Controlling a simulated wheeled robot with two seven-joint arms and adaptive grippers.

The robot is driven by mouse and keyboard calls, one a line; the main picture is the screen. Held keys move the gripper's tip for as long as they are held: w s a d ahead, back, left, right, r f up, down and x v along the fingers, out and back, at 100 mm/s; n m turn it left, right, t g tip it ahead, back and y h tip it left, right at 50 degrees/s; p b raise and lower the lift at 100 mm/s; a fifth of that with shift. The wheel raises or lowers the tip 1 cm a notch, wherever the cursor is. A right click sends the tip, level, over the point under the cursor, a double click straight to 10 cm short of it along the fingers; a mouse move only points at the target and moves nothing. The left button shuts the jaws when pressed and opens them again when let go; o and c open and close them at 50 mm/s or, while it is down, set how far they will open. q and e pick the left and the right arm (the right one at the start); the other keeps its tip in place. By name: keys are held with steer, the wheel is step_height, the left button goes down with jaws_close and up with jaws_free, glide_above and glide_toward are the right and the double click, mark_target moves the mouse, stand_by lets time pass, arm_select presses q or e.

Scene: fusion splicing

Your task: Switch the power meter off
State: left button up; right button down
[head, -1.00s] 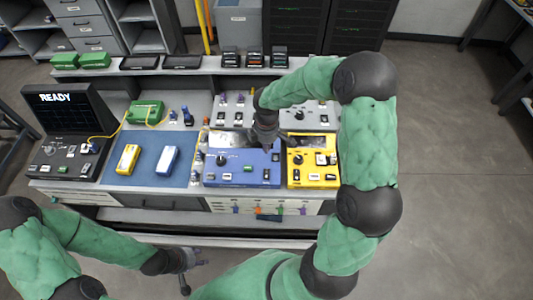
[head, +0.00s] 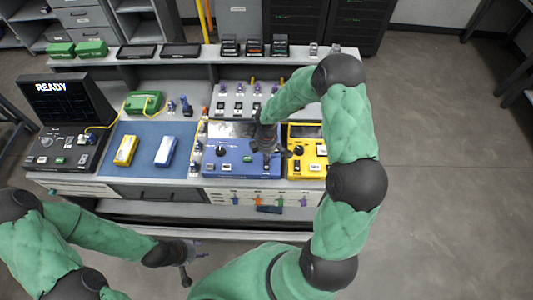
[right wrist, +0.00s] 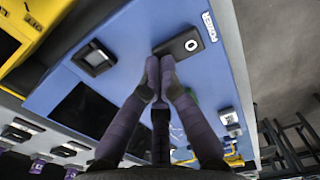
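The blue instrument (head: 240,168) stands on the bench, left of a yellow instrument (head: 310,150). In the right wrist view, the blue panel (right wrist: 130,30) carries a black rocker switch (right wrist: 178,45) marked with a white "O", beside the label POWER (right wrist: 208,25). My right gripper (right wrist: 160,62) has its two fingertips together, at the edge of this switch; I cannot tell whether they touch it. In the head view my right gripper (head: 267,160) is over the front right of the blue instrument and hides its switch. My left gripper (head: 192,262) is open and empty, in front of the bench.
A blue mat (head: 140,170) holds a yellow box (head: 126,150) and a white-blue box (head: 165,151). The black splicer-like unit with a READY screen (head: 62,95) stands at the left. Small dark devices line the shelf behind. The floor at right is clear.

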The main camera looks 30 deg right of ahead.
steer(key=shift+w+f+b, duration=0.1)
steer(key=shift+f+b, duration=0.2)
steer(key=shift+f, duration=0.05)
steer(key=shift+r, duration=0.15)
steer(key=shift+r+p, duration=0.7)
